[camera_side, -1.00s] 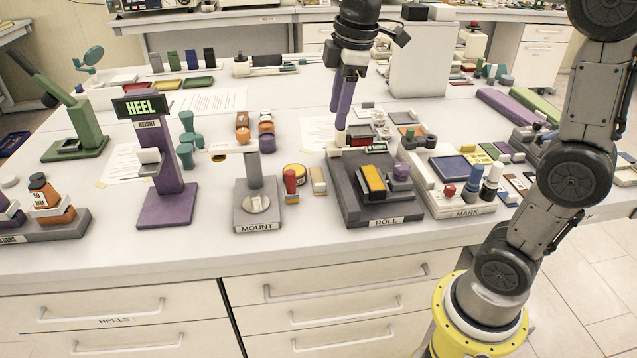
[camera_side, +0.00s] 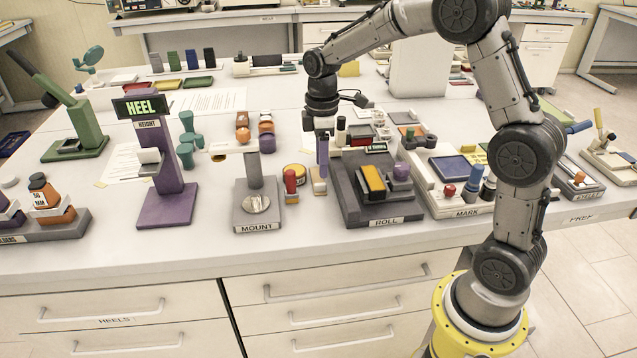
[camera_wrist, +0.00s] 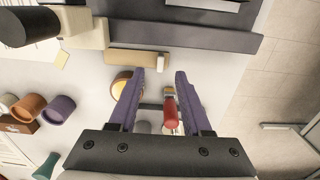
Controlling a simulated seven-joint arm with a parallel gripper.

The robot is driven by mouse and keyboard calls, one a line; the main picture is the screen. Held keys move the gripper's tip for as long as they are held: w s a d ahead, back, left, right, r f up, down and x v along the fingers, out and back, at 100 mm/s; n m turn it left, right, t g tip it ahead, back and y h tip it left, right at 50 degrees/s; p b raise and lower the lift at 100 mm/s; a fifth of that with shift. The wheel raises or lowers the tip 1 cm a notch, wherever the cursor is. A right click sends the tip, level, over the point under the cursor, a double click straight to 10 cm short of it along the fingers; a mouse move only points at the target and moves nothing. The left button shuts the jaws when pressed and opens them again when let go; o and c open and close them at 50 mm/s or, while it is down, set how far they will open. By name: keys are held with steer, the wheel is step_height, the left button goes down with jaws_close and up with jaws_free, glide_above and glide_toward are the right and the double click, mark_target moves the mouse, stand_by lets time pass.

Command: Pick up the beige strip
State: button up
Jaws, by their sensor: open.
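The beige strip (camera_side: 319,187) lies flat on the white table, just left of the dark ROLL stand, in the side view. In the wrist view the beige strip (camera_wrist: 136,60) lies crosswise just beyond my fingertips, in front of the left finger and part of the gap. My gripper (camera_side: 321,163) points down at the strip's far end, its purple fingers partly overlapping it in the picture. In the wrist view my gripper (camera_wrist: 159,73) is open with nothing gripped. I cannot tell exactly how high the tips are above the strip.
A red-handled tool (camera_wrist: 170,108) and a round orange-topped tin (camera_wrist: 122,85) lie close to the fingers. The ROLL stand (camera_side: 386,221) is just right of the strip. The MOUNT stand (camera_side: 257,225) is at left. Bare table shows in front of the strip.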

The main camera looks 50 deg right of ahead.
mark_target(323, 184)
steer(key=shift+s+d+f, duration=0.1)
steer(key=shift+s+f, duration=0.05)
steer(key=shift+f, duration=2.6)
jaws_close()
